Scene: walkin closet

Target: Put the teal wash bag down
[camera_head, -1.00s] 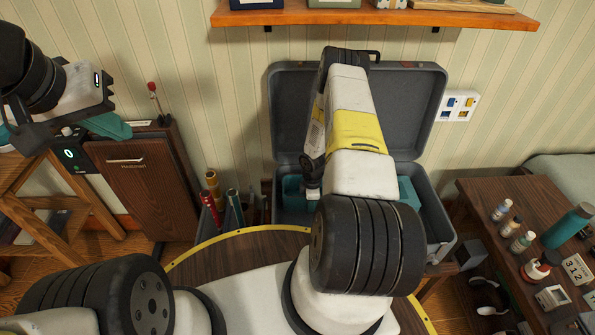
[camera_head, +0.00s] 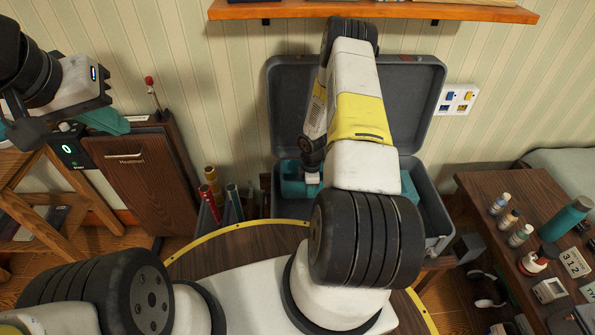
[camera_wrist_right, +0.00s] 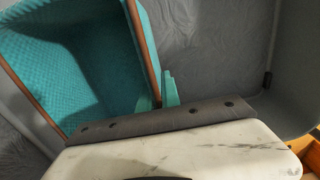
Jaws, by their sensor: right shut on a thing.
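The teal wash bag (camera_head: 291,183) is inside the open grey suitcase (camera_head: 432,208), partly hidden behind my right arm. In the right wrist view the bag (camera_wrist_right: 95,50) shows its quilted teal inside and brown rim, close to the grey lining. My right gripper (camera_wrist_right: 158,92) is shut on the bag's rim, one teal finger on each side. In the head view its fingers are hidden by the arm. I cannot tell whether the bag's bottom touches the suitcase floor. My left gripper (camera_head: 58,128) is at the far left, fingers apart and empty.
The suitcase lid stands open against the striped wall. A wooden shelf (camera_head: 440,13) runs above it. A table (camera_head: 500,185) with bottles and a teal flask (camera_head: 567,218) stands right.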

